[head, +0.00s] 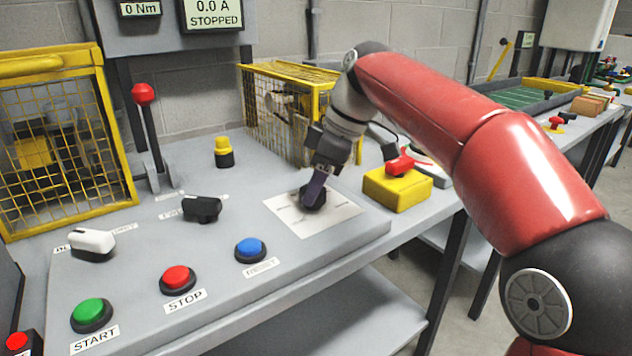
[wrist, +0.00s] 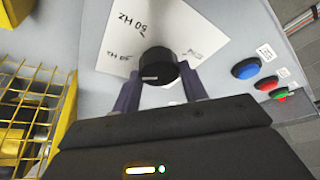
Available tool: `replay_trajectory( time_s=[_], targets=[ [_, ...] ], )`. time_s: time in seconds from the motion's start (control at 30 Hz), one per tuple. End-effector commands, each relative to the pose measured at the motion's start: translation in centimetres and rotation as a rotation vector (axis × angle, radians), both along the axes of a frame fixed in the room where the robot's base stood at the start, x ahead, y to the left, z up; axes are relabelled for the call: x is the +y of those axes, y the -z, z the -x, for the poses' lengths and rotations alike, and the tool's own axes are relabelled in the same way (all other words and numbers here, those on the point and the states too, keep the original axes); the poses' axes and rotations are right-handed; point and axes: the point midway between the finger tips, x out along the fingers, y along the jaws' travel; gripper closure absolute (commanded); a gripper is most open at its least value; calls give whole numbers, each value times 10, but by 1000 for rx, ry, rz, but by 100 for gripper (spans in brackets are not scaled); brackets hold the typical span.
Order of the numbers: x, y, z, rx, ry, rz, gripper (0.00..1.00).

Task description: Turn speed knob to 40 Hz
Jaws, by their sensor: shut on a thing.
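The speed knob (wrist: 158,67) is a round black knob with a white pointer line, on a white scale plate (wrist: 118,35) with printed marks, one reading 50 Hz. In the wrist view the pointer faces toward my gripper's side of the picture. My gripper (wrist: 160,88) has its two purple fingers on either side of the knob, shut on it. In the head view my gripper (head: 315,190) comes down on the knob and partly hides it; the plate (head: 290,218) shows around it. I cannot read the 40 Hz mark.
Green (head: 91,313), red (head: 177,279) and blue (head: 250,249) buttons line the panel's front. A black switch (head: 202,208), white switch (head: 92,243) and red-tipped lever (head: 143,95) stand left. A yellow box (head: 397,190) sits right of the plate. The display (head: 212,15) reads STOPPED.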

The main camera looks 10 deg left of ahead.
Motion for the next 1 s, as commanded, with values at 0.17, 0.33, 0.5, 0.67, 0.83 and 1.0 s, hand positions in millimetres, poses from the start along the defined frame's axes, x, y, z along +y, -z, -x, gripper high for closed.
replay_trajectory(
  time_s=[0.17,0.33,0.5,0.67,0.83,1.0],
  targets=[
    [0,-1,0,-2,-2,-1,80],
    [0,-1,0,-2,-1,-1,80],
    [0,-1,0,-2,-1,0,37],
    [0,0,0,0,-1,0,35],
    [-1,-2,0,-1,-1,0,35],
    [-9,-21,-2,-3,0,-2,35]
  ],
)
